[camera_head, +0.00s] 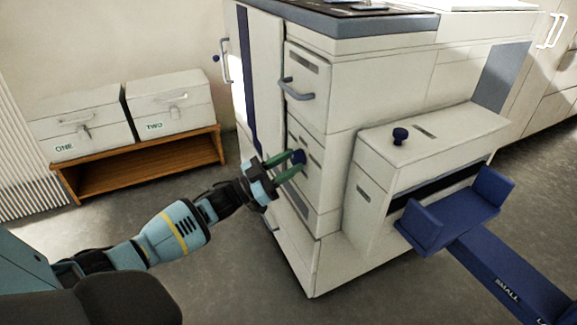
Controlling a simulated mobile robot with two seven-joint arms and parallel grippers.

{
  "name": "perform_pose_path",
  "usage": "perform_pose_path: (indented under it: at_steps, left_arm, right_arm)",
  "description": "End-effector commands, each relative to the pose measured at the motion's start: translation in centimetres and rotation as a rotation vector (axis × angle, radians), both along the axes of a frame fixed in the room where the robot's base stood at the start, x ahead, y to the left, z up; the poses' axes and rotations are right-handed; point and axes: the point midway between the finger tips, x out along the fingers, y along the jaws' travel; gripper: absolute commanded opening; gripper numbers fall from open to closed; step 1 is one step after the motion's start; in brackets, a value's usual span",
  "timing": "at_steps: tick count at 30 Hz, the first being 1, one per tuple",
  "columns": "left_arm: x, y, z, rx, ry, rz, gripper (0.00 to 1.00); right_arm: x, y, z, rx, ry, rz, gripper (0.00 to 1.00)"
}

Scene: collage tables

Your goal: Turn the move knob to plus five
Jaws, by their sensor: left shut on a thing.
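A dark blue knob (298,157) sits on the front panel of the white cabinet (314,165), below a drawer with a grey handle. My left gripper (290,163) reaches in from the left, with its green fingers shut on this knob. The fingers hide part of the knob, and its setting cannot be read. My right gripper is not in view.
Two white boxes marked ONE (82,122) and TWO (170,101) rest on a wooden bench (140,168) at the left. A blue tray (455,215) and a blue strip marked SMALL (512,277) project at the lower right. Grey floor (235,270) is clear before the cabinet.

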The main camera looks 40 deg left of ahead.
Motion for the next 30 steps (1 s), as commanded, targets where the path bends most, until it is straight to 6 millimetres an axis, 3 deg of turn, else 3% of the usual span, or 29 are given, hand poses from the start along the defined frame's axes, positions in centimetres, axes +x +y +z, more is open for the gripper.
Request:
perform_pose_path:
  at_steps: [12,30]
  left_arm:
    - [0.2,0.4,0.0,0.359,-0.146,-0.001,0.13]
    - [0.3,0.7,0.4,0.757,-0.312,0.0,0.13]
  right_arm:
    - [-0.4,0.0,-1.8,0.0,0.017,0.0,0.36]
    - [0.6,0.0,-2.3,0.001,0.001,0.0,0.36]
